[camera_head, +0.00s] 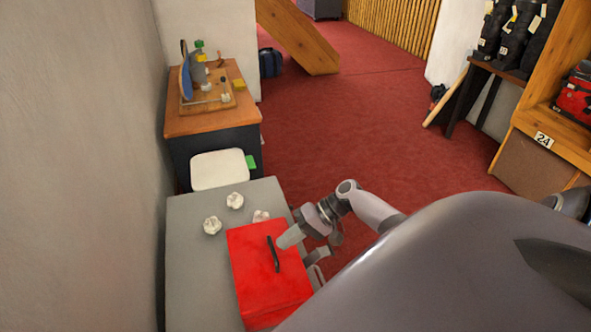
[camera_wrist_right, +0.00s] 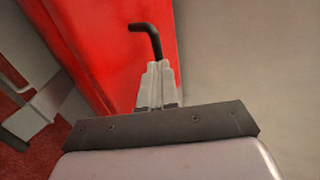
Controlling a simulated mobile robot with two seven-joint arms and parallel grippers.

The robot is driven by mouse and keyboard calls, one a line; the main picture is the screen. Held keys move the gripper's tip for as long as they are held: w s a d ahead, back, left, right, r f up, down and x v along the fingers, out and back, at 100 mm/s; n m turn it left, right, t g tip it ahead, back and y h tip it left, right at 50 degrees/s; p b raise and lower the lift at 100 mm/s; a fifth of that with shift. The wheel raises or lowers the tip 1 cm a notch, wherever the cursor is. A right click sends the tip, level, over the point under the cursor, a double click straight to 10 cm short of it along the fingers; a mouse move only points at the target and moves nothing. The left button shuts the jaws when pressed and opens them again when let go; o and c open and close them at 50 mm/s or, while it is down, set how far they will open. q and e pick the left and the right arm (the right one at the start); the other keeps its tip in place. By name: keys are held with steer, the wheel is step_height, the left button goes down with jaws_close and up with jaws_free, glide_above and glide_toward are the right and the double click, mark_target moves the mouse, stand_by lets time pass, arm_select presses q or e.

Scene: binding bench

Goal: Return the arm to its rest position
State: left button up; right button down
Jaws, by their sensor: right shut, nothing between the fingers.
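My right arm comes in from the right in the head view, and its gripper (camera_head: 287,240) is over the right part of a red box (camera_head: 262,292). In the right wrist view the gripper's fingers (camera_wrist_right: 158,80) are together with nothing between them. The box's black handle (camera_head: 273,254) is just left of the gripper in the head view. In the wrist view the handle (camera_wrist_right: 147,36) shows beyond the fingertips; I cannot tell whether they touch it. My left gripper is not in view.
The box is on a grey table (camera_head: 196,285) with several white lumps (camera_head: 212,225) behind it. A white-seated stool (camera_head: 219,169) and a wooden-topped cabinet (camera_head: 195,124) stand farther back against the wall. Shelving (camera_head: 539,112) is at right. Red floor (camera_head: 369,125) lies open between.

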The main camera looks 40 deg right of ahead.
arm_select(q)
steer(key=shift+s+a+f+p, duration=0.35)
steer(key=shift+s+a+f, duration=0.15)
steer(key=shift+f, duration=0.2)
arm_select(e)
steer(key=v, duration=1)
steer(key=shift+d+f, duration=0.25)
steer(key=shift+f, duration=0.05)
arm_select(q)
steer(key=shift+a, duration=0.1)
